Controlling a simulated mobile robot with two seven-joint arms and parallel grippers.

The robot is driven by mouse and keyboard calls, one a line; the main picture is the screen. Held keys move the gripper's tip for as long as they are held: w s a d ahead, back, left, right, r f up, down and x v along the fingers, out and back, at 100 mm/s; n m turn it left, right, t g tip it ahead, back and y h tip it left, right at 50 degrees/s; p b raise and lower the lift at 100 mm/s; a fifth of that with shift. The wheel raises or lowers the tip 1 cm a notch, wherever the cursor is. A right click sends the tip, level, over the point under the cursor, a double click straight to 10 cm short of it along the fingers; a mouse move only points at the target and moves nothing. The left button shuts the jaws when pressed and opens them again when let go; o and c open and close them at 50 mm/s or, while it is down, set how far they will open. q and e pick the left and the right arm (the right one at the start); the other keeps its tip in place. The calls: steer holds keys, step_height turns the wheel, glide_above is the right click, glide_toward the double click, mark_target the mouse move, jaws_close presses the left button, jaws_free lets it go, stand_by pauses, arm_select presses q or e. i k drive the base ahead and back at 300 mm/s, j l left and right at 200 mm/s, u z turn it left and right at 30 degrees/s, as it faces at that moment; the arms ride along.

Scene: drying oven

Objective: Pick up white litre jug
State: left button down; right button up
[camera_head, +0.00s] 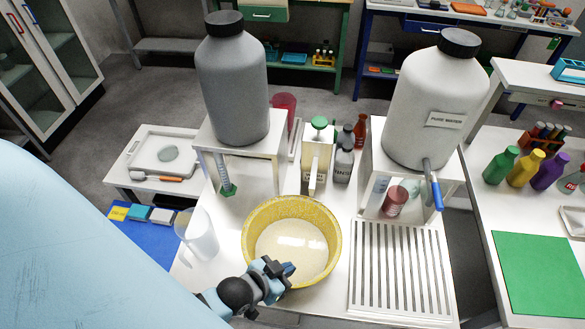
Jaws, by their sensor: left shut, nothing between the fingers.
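The white litre jug (198,236) stands on the white table, just left of the yellow basin (249,222). It looks pale and slightly see-through, with an open top. My left gripper (287,269) is at the near rim of the basin, to the right of the jug and nearer to me. Its fingers are shut and hold nothing. The gripper and jug are apart. My right gripper is out of view.
The basin holds pale liquid. Behind stand a grey bottle (231,85) and a white water bottle (432,105) with a blue-handled tap (436,192). A green-capped white container (318,150) stands between them. A slotted metal rack (352,285) lies right of the basin.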

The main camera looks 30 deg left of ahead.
mark_target(195, 228)
steer(key=u, duration=0.45)
steer(key=k+u, duration=0.1)
steer(key=u, duration=0.85)
steer(key=k+u, duration=0.1)
steer(key=u, duration=0.35)
steer(key=z, duration=1.85)
steer(key=u, duration=1.85)
steer(key=j, duration=0.3)
steer(key=i+z, duration=0.05)
